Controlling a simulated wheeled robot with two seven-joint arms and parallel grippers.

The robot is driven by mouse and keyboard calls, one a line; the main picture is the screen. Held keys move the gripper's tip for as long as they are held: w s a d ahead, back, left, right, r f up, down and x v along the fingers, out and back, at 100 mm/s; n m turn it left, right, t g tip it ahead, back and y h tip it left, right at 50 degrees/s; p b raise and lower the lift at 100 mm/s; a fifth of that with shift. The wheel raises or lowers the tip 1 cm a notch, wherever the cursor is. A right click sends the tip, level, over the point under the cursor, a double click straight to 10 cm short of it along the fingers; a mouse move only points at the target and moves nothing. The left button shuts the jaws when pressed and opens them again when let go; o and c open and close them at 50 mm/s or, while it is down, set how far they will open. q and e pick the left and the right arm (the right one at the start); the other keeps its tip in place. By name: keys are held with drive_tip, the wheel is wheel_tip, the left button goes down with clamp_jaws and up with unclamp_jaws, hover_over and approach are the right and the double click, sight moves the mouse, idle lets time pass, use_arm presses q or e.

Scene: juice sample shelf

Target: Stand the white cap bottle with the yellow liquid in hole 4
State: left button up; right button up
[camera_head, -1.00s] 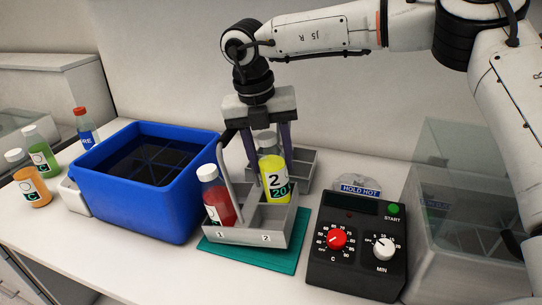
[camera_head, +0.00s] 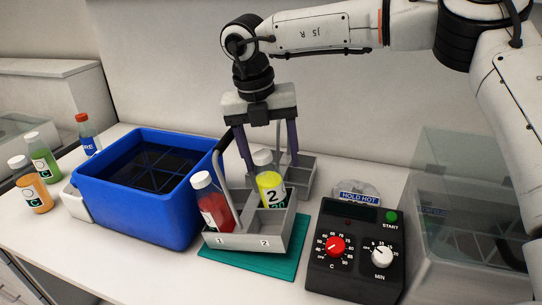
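The white cap bottle with yellow liquid (camera_head: 268,188) stands, leaning slightly, in the right-hand column of the grey carrier (camera_head: 240,242). Its lower part is hidden by a carrier wall. It seems to be behind the front compartment marked 2, but I cannot tell its hole for certain. My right gripper (camera_head: 267,160) is above the carrier, its fingers spread on either side of the bottle's cap with gaps showing. A white cap bottle with red liquid (camera_head: 214,208) leans in the front compartment marked 1. My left gripper is not in view.
The carrier sits on a teal mat (camera_head: 285,262). A blue tub (camera_head: 180,215) stands close on its left, a black timer box (camera_head: 335,278) on its right. Orange (camera_head: 36,192), green (camera_head: 43,160) and red-capped (camera_head: 88,135) bottles stand far left. The carrier's handle rises beside the gripper.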

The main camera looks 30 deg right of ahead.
drive_tip(key=shift+f, duration=0.2)
drive_tip(key=r, duration=0.3)
drive_tip(key=a+r, duration=0.1)
drive_tip(key=r, duration=0.2)
drive_tip(key=a+r, duration=0.1)
drive_tip(key=r, duration=0.2)
drive_tip(key=shift+r, duration=0.7)
